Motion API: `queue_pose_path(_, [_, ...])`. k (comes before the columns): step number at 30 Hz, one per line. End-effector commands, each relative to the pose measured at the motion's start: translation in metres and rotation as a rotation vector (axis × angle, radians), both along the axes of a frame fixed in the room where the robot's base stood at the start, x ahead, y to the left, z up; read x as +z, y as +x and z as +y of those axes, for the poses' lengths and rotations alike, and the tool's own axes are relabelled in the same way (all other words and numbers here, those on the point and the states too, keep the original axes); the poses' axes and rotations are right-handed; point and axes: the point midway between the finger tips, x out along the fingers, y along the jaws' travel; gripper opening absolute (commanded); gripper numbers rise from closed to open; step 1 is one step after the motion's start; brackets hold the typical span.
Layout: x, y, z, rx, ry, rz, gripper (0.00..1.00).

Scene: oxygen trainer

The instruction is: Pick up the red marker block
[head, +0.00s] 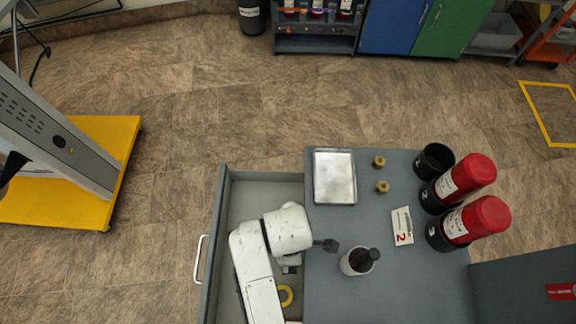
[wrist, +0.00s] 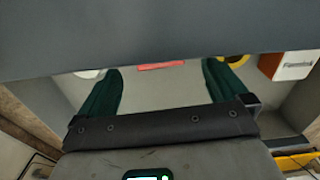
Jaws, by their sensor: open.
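A flat red piece (wrist: 160,65), which looks like the red marker block, lies on the pale drawer floor in the wrist view. A grey panel cuts across just above it and may hide part of it. I cannot make the block out in the head view, where my white arm covers part of the drawer. My gripper (wrist: 163,75) is open, its two dark green fingers spread either side of the red piece in the picture. Nothing is held between them. I cannot tell how far above the piece they are.
The open drawer (head: 211,265) stands left of the grey cabinet top (head: 335,220). A yellow ring (head: 286,296) lies in the drawer. On top are a metal tray (head: 334,202), a dark-capped jar (head: 358,262), a number card (head: 402,226) and red-topped cylinders (head: 476,219).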

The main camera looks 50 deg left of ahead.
Motion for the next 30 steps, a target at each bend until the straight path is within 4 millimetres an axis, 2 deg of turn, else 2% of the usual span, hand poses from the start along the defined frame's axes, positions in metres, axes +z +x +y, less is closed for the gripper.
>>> queue_pose_path(5, [-0.011,0.000,0.001,0.001,-0.001,0.001,1.00])
queue_pose_path(15, [-0.053,-0.002,0.006,0.001,-0.002,0.001,1.00])
queue_pose_path(24, [-0.058,-0.002,0.006,0.000,0.000,0.000,1.00])
queue_pose_path(30, [-0.057,-0.002,0.006,0.000,0.000,0.000,0.82])
